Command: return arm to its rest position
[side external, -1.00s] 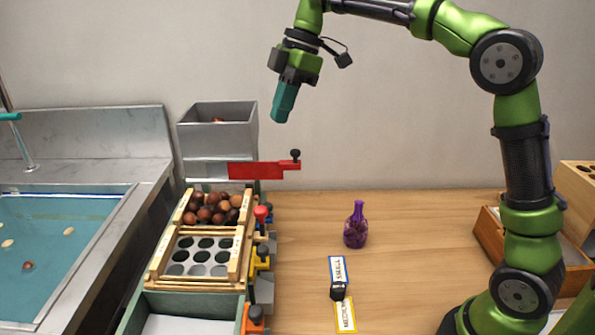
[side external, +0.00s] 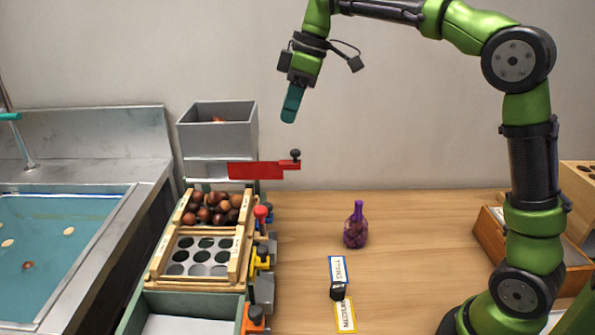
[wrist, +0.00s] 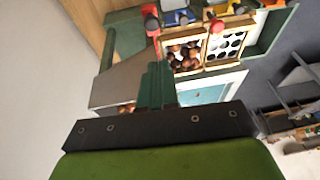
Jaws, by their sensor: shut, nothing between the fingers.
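My gripper (side external: 290,106) is shut and empty, with teal fingers pointing down. It hangs in the air above and right of the grey hopper (side external: 218,138), against the wall. In the wrist view the gripper fingers (wrist: 157,85) are together, with the hopper (wrist: 115,84) beside and behind them.
Below stand a red gate plate (side external: 256,170), chestnuts (side external: 212,208) in a wooden frame, and a holed sorting tray (side external: 201,256). A water basin (side external: 55,235) is at left.

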